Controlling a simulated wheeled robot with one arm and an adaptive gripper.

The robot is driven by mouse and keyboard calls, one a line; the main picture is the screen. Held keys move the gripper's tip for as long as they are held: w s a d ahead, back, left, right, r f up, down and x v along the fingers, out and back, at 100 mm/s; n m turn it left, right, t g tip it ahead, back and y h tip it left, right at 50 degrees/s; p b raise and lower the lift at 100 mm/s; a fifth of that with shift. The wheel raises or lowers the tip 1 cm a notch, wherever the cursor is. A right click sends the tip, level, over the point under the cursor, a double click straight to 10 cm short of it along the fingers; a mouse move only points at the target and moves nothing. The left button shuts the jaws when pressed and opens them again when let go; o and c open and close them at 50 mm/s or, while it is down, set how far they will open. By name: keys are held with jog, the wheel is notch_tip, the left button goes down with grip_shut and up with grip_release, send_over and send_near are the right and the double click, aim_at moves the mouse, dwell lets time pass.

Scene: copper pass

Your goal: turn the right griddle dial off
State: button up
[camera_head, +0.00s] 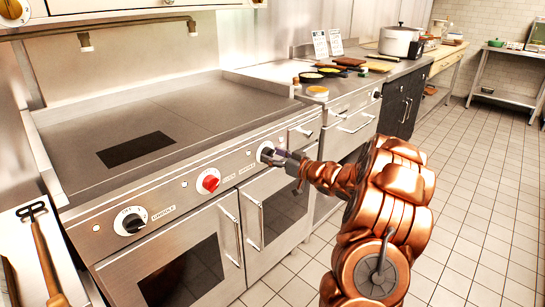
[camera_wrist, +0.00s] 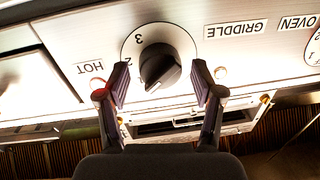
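The right griddle dial (camera_head: 266,150) is a black knob on a white disc, on the range's front panel. In the wrist view the dial (camera_wrist: 160,66) appears upside down, with "3" on its disc and a "GRIDDLE" label beside it. A pale mark on the knob points down and slightly left in that picture. My gripper (camera_wrist: 159,76) is open, with one finger on each side of the knob. I cannot tell whether either finger touches it. In the head view my gripper (camera_head: 274,155) is at the dial and partly hides it.
A red knob (camera_head: 209,181) and another black dial (camera_head: 131,222) sit left along the panel. Oven door handles (camera_head: 230,236) project below. A "HOT" label (camera_wrist: 90,68) has a small reddish lamp (camera_wrist: 97,83) near it. The tiled floor (camera_head: 470,220) at right is clear.

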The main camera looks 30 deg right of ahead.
jog(key=c, duration=1)
jog(key=shift+n, duration=0.3)
jog(key=n+b, duration=0.3)
jog(key=n, duration=0.1)
jog(key=n+b, duration=0.3)
jog(key=n, duration=0.1)
jog(key=shift+a+n+g+h+b, duration=0.15)
jog(key=shift+n+g+h+b, duration=0.15)
jog(key=shift+n+h, duration=0.1)
jog(key=shift+r, duration=0.15)
